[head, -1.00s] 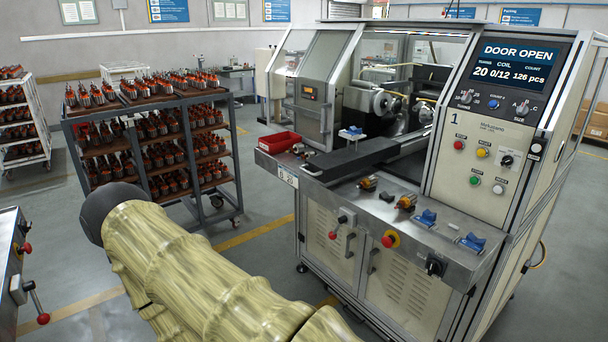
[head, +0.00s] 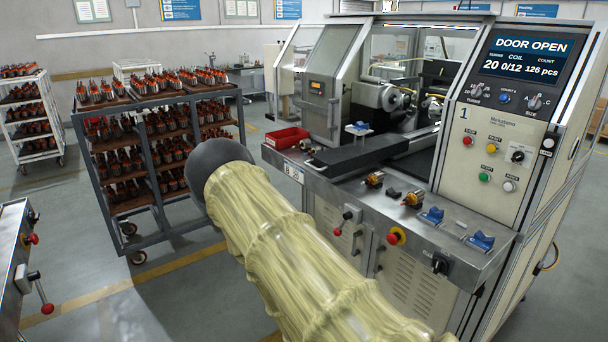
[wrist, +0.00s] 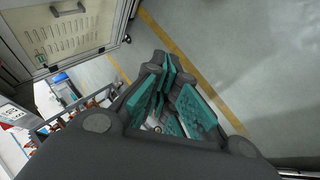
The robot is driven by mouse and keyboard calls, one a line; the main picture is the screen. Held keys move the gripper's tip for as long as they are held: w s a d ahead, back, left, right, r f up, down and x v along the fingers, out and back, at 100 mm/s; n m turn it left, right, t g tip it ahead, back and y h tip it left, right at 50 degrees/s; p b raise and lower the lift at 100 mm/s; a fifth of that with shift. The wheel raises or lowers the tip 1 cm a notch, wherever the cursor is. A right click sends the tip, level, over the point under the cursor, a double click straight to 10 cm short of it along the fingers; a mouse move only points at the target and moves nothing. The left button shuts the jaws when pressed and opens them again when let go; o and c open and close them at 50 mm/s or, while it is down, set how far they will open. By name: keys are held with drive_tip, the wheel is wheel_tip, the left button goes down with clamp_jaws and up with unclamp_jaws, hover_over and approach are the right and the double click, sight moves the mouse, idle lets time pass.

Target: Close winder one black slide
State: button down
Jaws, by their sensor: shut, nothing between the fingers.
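Winder one (head: 505,150) stands at the right in the head view, marked with a 1, and its screen (head: 526,59) reads "DOOR OPEN". The black slide (head: 365,152) is a long dark bar running from the front ledge back toward the opening by the chuck (head: 392,97). In the wrist view my gripper (wrist: 165,90) has teal pads, is shut and empty, and is over bare floor, apart from the slide.
The steel ledge (head: 455,228) carries a red bin (head: 287,137), blue holders (head: 432,215) and small copper armatures. A rack of armatures (head: 135,225) stands at the left. Another machine's edge (head: 12,265) is at the lower left. Floor between them is clear.

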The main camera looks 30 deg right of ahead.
drive_tip(key=w+d+r+n+t+h, duration=0.1)
drive_tip(key=w+d+r+t, duration=0.15)
drive_tip(key=w+r, duration=0.35)
drive_tip(key=w+d+r+n+t+h, duration=0.1)
drive_tip(key=w+d+r+n, duration=0.15)
drive_tip(key=w, duration=0.55)
drive_tip(key=w+d+r+n+t+h+b, duration=0.1)
drive_tip(key=w+r+n+t+h, duration=0.15)
drive_tip(key=w+r, duration=0.85)
drive_tip(key=w+d+r+n+t+h+b, duration=0.1)
drive_tip(key=w+d+r+t+h, duration=0.15)
drive_tip(key=w+r, duration=0.85)
drive_tip(key=w+d+r+p, duration=0.3)
drive_tip(key=d+r+p, duration=0.2)
drive_tip(key=d, duration=0.4)
drive_tip(key=shift+w+r+p, duration=0.35)
drive_tip(key=shift+w+r, duration=0.05)
drive_tip(key=shift+r, duration=0.2)
drive_tip(key=shift+d, duration=0.15)
